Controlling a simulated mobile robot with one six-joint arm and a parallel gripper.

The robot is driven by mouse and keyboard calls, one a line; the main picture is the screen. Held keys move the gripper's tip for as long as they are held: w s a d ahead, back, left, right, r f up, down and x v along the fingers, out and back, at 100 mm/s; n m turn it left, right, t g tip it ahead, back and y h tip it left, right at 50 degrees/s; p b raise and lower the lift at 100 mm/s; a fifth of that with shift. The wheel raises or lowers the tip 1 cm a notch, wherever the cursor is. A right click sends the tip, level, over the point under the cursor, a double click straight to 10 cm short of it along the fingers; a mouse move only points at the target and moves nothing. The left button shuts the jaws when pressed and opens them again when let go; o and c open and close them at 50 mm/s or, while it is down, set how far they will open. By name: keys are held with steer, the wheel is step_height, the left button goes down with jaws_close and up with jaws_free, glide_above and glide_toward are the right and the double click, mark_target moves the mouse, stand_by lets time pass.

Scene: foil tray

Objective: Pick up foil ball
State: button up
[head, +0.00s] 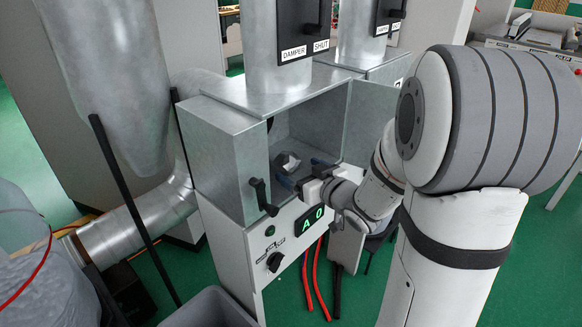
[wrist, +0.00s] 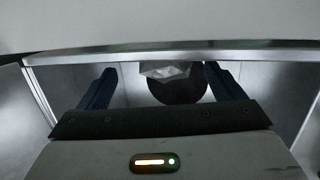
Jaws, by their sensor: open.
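The foil ball (head: 287,162) is a small, crumpled silver lump inside the open metal cabinet (head: 233,135). In the wrist view the foil (wrist: 165,70) shows between the two fingers and beyond them, in front of a dark round shape. My gripper (head: 297,175) reaches into the cabinet opening from the right, its blue-grey fingers close to the foil. In the wrist view my gripper (wrist: 152,88) is open, with a finger on each side and nothing held. Whether a finger touches the foil cannot be told.
The cabinet door (head: 370,120) stands open at the right. A panel with a lit display (head: 312,219) and a knob (head: 275,261) lies below. A grey bin (head: 210,308) stands at the bottom. The metal rim (wrist: 160,54) crosses the wrist view.

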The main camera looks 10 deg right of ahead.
mark_target(283, 161)
steer(key=shift+w+a+f, duration=0.15)
steer(key=x, duration=0.7)
steer(key=shift+w+a, duration=0.2)
steer(key=c, duration=1)
